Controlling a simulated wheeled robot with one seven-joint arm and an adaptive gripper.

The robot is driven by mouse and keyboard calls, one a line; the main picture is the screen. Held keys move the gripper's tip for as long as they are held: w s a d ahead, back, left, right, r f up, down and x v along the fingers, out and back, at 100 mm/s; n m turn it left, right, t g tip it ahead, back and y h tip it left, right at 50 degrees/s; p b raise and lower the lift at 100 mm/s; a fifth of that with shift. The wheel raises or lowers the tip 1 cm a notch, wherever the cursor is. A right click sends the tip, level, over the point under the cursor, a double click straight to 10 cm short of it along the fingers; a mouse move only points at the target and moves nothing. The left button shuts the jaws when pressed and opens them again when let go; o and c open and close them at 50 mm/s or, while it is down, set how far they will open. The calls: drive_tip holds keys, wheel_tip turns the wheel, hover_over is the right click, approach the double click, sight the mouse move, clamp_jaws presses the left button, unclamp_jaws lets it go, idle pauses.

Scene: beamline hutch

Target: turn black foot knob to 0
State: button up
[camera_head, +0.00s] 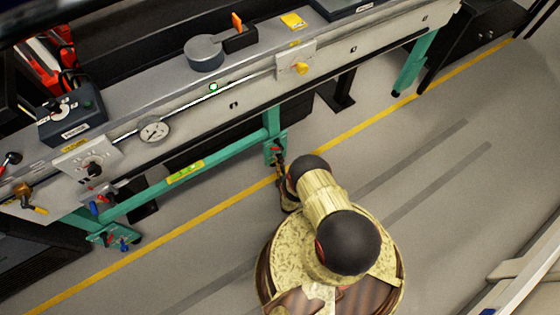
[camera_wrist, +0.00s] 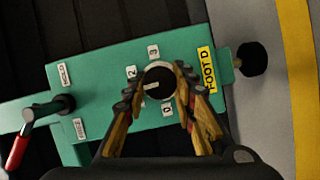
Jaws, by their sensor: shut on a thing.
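The black foot knob (camera_wrist: 160,80) is round, with a white pointer mark, on a green plate (camera_wrist: 95,90). Its pointer faces left in the wrist view, a little below the label 2 (camera_wrist: 131,72) and away from the label that looks like 0 (camera_wrist: 167,112). A label 3 (camera_wrist: 153,51) is above the knob. A yellow tag reading FOOT D (camera_wrist: 206,70) is on its right. My gripper (camera_wrist: 161,83) is shut on the knob, one finger on each side. In the head view my arm hides the knob.
A red-handled lever (camera_wrist: 20,145) stands at the left of the plate, with HOLD (camera_wrist: 64,75) and FREE-like labels nearby. A black round foot (camera_wrist: 251,58) sticks out right. The green frame (camera_head: 150,188) runs under the grey bench (camera_head: 230,80). Floor (camera_head: 440,130) to the right is clear.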

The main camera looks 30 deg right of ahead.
idle(0.3)
drive_tip(key=o, duration=1.1)
drive_tip(key=shift+c, duration=0.2)
drive_tip(key=shift+o, duration=0.5)
